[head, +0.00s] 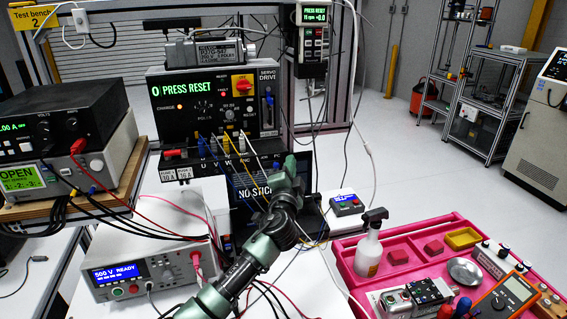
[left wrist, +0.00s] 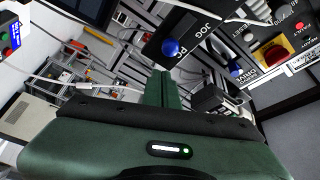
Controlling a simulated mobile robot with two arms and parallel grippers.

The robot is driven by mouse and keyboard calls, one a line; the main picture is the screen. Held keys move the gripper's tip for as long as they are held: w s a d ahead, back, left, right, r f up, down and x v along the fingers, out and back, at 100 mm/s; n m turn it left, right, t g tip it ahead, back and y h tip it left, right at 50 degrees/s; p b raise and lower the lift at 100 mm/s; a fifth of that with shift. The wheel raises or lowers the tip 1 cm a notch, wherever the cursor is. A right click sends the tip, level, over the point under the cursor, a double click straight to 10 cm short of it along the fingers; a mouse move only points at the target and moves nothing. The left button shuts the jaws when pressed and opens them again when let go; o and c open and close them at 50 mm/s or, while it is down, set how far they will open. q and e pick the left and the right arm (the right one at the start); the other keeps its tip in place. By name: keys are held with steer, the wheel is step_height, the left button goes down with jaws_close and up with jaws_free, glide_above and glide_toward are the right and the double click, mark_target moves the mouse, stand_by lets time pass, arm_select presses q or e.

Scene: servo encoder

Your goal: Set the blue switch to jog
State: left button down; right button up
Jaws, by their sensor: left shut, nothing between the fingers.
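The blue switch (left wrist: 171,47) is a round blue knob on a black panel in the left wrist view. The words JOG and PC are printed beside it. My left gripper (left wrist: 163,75) is shut and empty, its green fingers pointing at the panel just below the knob. A gap shows between tips and knob in the picture; contact cannot be told. My right gripper is out of view.
Yellow, white and blue cables (head: 238,160) hang close left of the gripper. A pink tray (head: 345,262) with a spray bottle (head: 368,250) is at right.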

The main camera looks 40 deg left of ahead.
mark_target(275, 158)
arm_select(q)
steer(key=shift+s+a+f, duration=0.25)
steer(key=shift+s+a, duration=0.45)
steer(key=shift+s, duration=0.2)
steer(key=shift+w+f, duration=0.1)
steer(key=shift+f, duration=0.05)
steer(key=shift+s+a, duration=0.95)
steer(key=shift+s, duration=0.25)
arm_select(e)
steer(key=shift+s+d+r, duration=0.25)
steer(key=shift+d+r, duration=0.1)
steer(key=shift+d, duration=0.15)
